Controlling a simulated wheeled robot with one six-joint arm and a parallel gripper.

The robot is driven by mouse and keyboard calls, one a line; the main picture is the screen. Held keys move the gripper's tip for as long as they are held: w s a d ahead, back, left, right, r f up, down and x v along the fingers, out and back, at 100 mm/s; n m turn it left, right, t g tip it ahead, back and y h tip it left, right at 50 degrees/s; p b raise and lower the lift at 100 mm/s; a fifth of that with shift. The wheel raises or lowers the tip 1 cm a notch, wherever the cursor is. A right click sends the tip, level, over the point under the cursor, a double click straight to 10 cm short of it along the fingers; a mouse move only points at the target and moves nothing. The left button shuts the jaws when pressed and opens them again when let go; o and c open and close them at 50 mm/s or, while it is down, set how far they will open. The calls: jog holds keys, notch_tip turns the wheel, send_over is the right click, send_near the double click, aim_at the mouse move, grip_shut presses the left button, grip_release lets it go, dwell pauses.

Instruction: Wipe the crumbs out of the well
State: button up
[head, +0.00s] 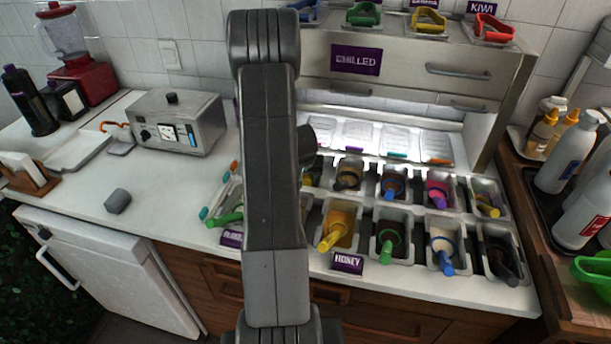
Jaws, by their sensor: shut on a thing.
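A topping station (410,210) with two rows of wells is set into the white counter. The wells hold toppings with coloured scoop handles, such as yellow (329,241), green (386,252) and blue (445,264). One dark well (497,240) is at the front right end. I cannot make out crumbs in any well. My arm stands upright across the middle and hides the left part of the station. My gripper is hidden behind it, so I cannot see what it holds.
A small grey block (118,200) lies on the clear counter at left. A metal appliance (178,121) and a red blender (84,70) stand behind it. A CHILLED cabinet (410,66) overhangs the back of the wells. Bottles (566,150) crowd the right side.

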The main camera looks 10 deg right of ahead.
jog(key=shift+f+b, duration=0.6)
jog(key=shift+b, duration=0.15)
jog(key=shift+w, duration=0.1)
jog(key=shift+w+r+p, duration=0.1)
jog(key=shift+w+p, duration=0.25)
jog(key=shift+w, duration=0.7)
jog(key=shift+s+a+f+b, duration=0.1)
jog(key=shift+s+a+b, duration=0.1)
jog(key=shift+s+b, duration=0.35)
jog(key=shift+s+a+f+b, duration=0.1)
jog(key=shift+s+a+b, duration=0.1)
jog(key=shift+s+b, duration=0.3)
jog(key=shift+s+a+b, duration=0.25)
jog(key=shift+s+b, duration=0.25)
jog(key=shift+s+a+b, duration=0.2)
jog(key=shift+s+b, duration=0.25)
jog(key=shift+b, duration=0.05)
jog(key=shift+w+d+r+p, duration=0.2)
jog(key=shift+w+p, duration=0.2)
jog(key=shift+w, duration=0.1)
jog(key=shift+w+d+p, duration=0.25)
jog(key=shift+w+d, duration=0.05)
jog(key=shift+w, duration=0.4)
jog(key=shift+w+d+p, duration=0.2)
jog(key=shift+w+d, duration=0.1)
jog(key=shift+w, duration=0.4)
